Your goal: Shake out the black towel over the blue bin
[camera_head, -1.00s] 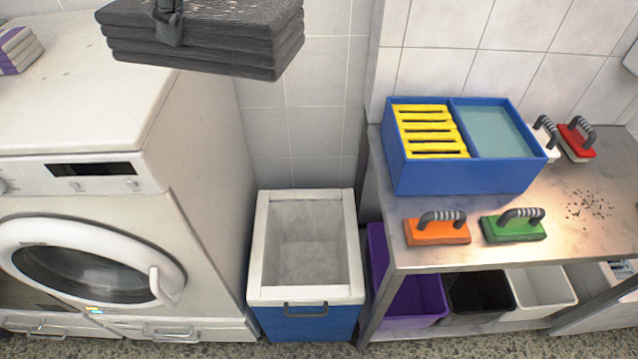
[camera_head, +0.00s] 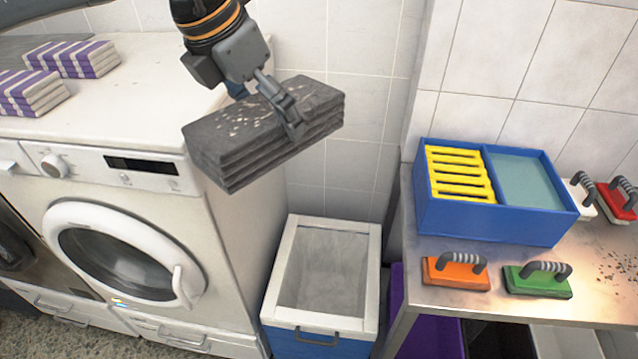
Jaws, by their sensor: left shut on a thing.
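The black towel (camera_head: 235,152) is a folded dark grey stack with pale crumbs scattered on its top. My left gripper (camera_head: 293,122) is shut on the towel near its right part and holds it in the air, tilted, with its right end higher. The blue bin (camera_head: 300,343) stands on the floor below and to the right of the towel. It has a white rim, an open top, a pale liner and a dark handle in front. The towel is above the bin's back left side, near the washing machine. My right gripper is not in view.
A white washing machine (camera_head: 150,195) stands left, with purple-striped towels (camera_head: 75,60) on top. At right, a metal table (camera_head: 420,275) bears a blue divided box (camera_head: 500,222), an orange scrubber (camera_head: 457,274), a green scrubber (camera_head: 537,281) and dark crumbs. A purple bin (camera_head: 425,335) is below.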

